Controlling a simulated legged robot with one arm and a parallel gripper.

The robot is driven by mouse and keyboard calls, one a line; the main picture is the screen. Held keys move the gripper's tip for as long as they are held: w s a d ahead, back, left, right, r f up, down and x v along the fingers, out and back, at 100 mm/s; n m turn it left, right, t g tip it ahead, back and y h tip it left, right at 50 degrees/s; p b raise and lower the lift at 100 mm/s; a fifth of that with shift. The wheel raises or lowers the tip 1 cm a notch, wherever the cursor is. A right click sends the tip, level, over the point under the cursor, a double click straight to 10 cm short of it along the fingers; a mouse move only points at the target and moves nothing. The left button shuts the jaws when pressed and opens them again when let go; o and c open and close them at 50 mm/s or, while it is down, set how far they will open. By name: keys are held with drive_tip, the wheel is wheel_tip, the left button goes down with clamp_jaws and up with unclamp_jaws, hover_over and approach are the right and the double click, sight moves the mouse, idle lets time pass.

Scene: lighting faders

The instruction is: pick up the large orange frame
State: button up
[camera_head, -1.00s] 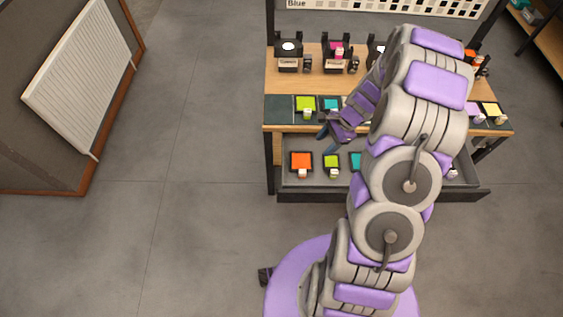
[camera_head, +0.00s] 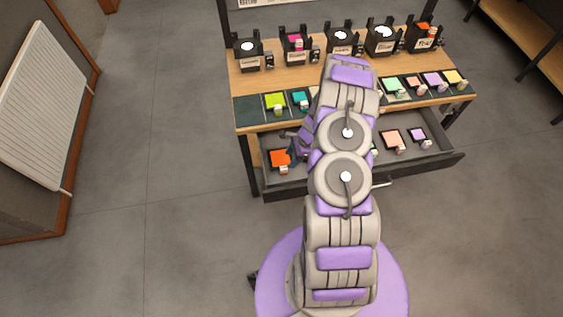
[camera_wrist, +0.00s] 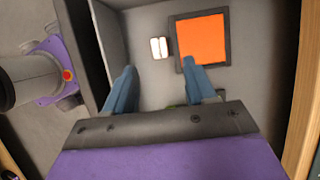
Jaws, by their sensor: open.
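The large orange frame (camera_head: 279,160), an orange square with a dark border, lies in the left end of the open drawer. The wrist view shows the orange frame (camera_wrist: 203,40) whole, with a small pale tab beside it on the left. My gripper (camera_wrist: 158,67) is open and empty, its two blue fingers apart. In the wrist view the right fingertip overlaps the frame's lower left corner; contact cannot be told. In the head view my gripper (camera_head: 295,155) is just right of the frame, partly hidden by my arm.
The drawer (camera_head: 445,160) also holds a peach frame (camera_head: 397,140) and a lilac frame (camera_head: 417,135); my arm hides its middle. Above is a wooden table (camera_head: 250,85) with a row of coloured frames and several black holders. A white radiator (camera_head: 43,105) stands left.

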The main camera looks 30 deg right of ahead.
sight(284, 167)
drive_tip(key=x, duration=0.3)
drive_tip(key=shift+a+r, duration=0.1)
drive_tip(key=shift+a+f+b, duration=0.4)
drive_tip(key=shift+a+f, duration=0.1)
drive_tip(key=shift+a, duration=0.05)
drive_tip(key=f, duration=0.1)
drive_tip(key=f+b, duration=0.1)
drive_tip(key=f, duration=0.2)
drive_tip(key=shift+w+a+f, duration=0.25)
drive_tip(key=shift+a+f, duration=0.05)
drive_tip(key=shift+f, duration=0.1)
drive_tip(key=shift+a+r, duration=0.1)
drive_tip(key=shift+a, duration=0.2)
drive_tip(key=shift+c, duration=1.2)
drive_tip(key=shift+d, duration=0.2)
clamp_jaws()
